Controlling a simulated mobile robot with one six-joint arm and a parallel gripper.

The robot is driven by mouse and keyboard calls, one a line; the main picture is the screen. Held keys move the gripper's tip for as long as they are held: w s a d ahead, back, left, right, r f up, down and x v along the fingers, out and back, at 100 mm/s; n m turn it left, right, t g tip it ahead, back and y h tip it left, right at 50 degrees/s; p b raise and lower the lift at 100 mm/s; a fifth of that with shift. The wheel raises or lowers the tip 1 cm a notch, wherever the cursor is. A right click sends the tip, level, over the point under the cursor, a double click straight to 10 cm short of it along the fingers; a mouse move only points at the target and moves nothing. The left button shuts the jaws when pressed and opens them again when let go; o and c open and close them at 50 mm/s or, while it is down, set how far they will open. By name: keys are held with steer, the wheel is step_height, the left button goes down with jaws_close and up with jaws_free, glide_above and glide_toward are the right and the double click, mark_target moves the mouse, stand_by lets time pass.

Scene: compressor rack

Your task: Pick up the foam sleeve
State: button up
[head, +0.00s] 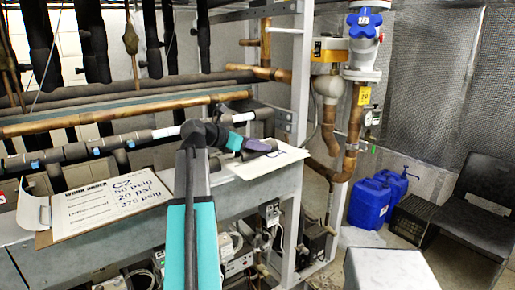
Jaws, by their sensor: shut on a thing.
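My gripper (249,148) is at the end of my teal and dark arm, over the grey ledge of the rack near the middle of the picture. It is shut on a short dark grey piece, which looks like the foam sleeve (260,145). The sleeve is small here and partly hidden by the jaws. It is just above or at a white sheet (274,165) on the ledge; I cannot tell whether they touch.
A work order board (120,196) lies on the ledge at left. Copper and black-insulated pipes (110,118) cross behind my arm. A white upright (299,90) and a blue-handled valve (364,22) stand right. Blue jugs (370,203) and a black chair (481,195) are beyond.

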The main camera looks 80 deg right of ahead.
steer(key=shift+r+b, duration=0.35)
steer(key=shift+r, duration=0.95)
steer(key=s+a+r+b, duration=0.1)
steer(key=s+a, duration=0.3)
steer(key=a, duration=1.1)
steer(key=shift+a+r+b, duration=0.3)
steer(key=shift+r+b, duration=0.05)
steer(key=shift+b, duration=0.45)
steer(key=shift+w, duration=0.1)
